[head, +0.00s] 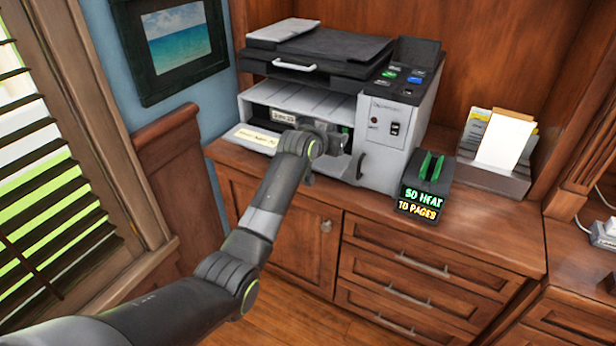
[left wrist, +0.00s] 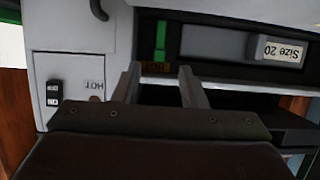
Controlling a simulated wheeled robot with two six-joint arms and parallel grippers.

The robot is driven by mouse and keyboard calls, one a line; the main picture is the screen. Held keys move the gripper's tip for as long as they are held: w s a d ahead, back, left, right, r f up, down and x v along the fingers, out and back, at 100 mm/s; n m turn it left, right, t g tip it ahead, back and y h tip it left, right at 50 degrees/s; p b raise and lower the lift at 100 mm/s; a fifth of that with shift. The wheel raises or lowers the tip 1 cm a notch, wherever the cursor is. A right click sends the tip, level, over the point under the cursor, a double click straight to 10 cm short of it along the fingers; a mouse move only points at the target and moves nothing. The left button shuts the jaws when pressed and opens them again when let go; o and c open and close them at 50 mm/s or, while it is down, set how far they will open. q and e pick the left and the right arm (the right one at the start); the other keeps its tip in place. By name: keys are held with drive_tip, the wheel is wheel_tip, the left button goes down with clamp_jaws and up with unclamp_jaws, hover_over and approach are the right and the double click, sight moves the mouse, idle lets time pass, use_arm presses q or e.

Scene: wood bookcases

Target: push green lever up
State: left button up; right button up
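The green lever (left wrist: 160,41) shows in the left wrist view as a bright green upright strip in a dark slot inside the machine's open front. In the head view my left arm and gripper largely hide that spot. My left gripper (left wrist: 159,78) is open and empty. Its two fingers are apart and point into the opening, with the lever beyond the gap between them; I cannot tell whether they touch it. In the head view the left gripper (head: 343,150) is at the right part of the opening. My right gripper is in neither view.
The grey and black printer-like machine (head: 390,165) stands on a wooden cabinet. A "Size 20" label (left wrist: 283,50) is beside the lever. A small black box (head: 420,190) with a lit display and a paper holder (head: 490,178) stand to the right. A framed picture (head: 178,45) hangs behind.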

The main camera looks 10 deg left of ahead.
use_arm(q)
drive_tip(key=b+x, duration=0.1)
drive_tip(key=x, duration=0.4)
drive_tip(key=t+b, duration=0.1)
drive_tip(key=b, duration=0.2)
drive_tip(key=s+f+t+h+b, duration=0.1)
drive_tip(key=b, duration=0.3)
drive_tip(key=f+t+b, duration=0.1)
drive_tip(key=t+b, duration=0.1)
drive_tip(key=b, duration=0.1)
drive_tip(key=shift+s+a+f, duration=0.15)
drive_tip(key=shift+s+f, duration=0.1)
drive_tip(key=p+v, duration=0.1)
drive_tip(key=v, duration=1.5)
drive_tip(key=shift+s+a+r, duration=0.15)
drive_tip(key=shift+a+r, duration=0.1)
